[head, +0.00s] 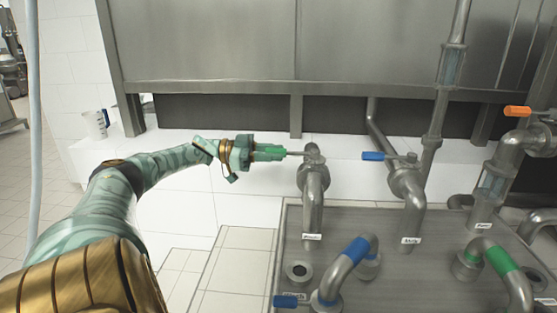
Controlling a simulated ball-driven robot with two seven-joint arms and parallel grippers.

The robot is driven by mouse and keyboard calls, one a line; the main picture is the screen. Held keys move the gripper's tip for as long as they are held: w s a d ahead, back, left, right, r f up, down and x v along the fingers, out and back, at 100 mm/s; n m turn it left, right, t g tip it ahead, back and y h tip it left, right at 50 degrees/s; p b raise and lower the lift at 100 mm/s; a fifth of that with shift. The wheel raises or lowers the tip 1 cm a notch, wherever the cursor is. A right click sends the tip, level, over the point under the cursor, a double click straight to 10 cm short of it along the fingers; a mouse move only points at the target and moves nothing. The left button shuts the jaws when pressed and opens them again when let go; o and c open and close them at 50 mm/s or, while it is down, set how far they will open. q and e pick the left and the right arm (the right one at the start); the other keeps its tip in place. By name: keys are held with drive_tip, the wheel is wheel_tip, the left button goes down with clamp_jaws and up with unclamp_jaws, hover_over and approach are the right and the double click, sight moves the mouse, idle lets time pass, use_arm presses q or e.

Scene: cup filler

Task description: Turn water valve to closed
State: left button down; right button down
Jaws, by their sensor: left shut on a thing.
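Several pipe valves stand over a metal counter. My left gripper (268,152) reaches in from the left and is shut on the lever (296,153) of the left valve (312,160). The lever points left, level and across its upright pipe; its grip end is hidden in the green fingers. The valve beside it has a blue handle (372,156) that also points left. An orange-handled valve (517,111) is at the far right. Small labels (311,237) sit below the pipes, too small to read surely, so I cannot tell which valve is water. My right gripper is not in view.
The metal counter (400,275) carries a blue-banded pipe (357,250) with a blue handle (288,301) at its front left, and a green-banded pipe (502,259) at right. A white jug (96,124) stands at the back left. Tiled floor at left is clear.

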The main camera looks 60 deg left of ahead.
use_arm(q)
drive_tip(key=shift+f, duration=0.1)
drive_tip(key=shift+h, duration=0.3)
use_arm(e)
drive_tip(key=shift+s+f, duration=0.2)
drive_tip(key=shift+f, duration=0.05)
use_arm(q)
drive_tip(key=shift+a, duration=0.1)
drive_tip(key=c, duration=1.2)
unclamp_jaws()
drive_tip(key=shift+w, duration=0.15)
drive_tip(key=b+v, duration=0.4)
drive_tip(key=v, duration=0.4)
drive_tip(key=b+v, duration=0.5)
drive_tip(key=v, duration=0.3)
drive_tip(key=shift+a+r, duration=0.2)
drive_tip(key=shift+r, duration=0.1)
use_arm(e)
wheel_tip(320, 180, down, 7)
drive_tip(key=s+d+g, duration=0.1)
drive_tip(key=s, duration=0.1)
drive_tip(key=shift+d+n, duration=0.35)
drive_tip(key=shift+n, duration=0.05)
